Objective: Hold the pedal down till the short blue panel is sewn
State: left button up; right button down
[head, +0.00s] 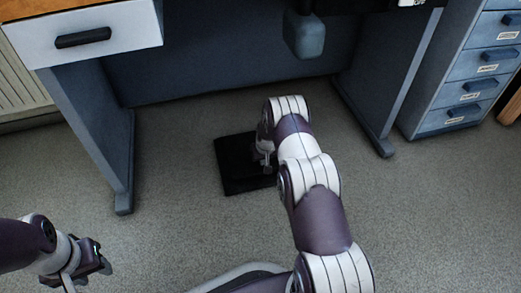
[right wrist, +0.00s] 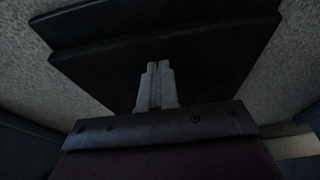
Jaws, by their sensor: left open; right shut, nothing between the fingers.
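The black pedal (head: 240,172) lies on the floor under the desk. In the right wrist view the pedal (right wrist: 215,55) fills the upper middle as a dark plate over a second dark edge. My right gripper (right wrist: 158,85) is shut and empty, with its fingertips over the pedal; whether they touch or press it I cannot tell. In the head view my right arm hides part of the pedal. My left gripper (head: 88,272) is open and empty at the lower left, well away from the pedal. The blue panel and the sewing are not in view.
The desk has a white drawer (head: 95,35) at left and dark blue legs on both sides of the pedal. A blue-grey box (head: 304,36) hangs under the desktop. A drawer cabinet (head: 470,75) stands at right. The floor (head: 180,225) in front is clear.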

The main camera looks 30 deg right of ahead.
notch_tip(320, 180, up, 8)
jog(key=p, duration=0.6)
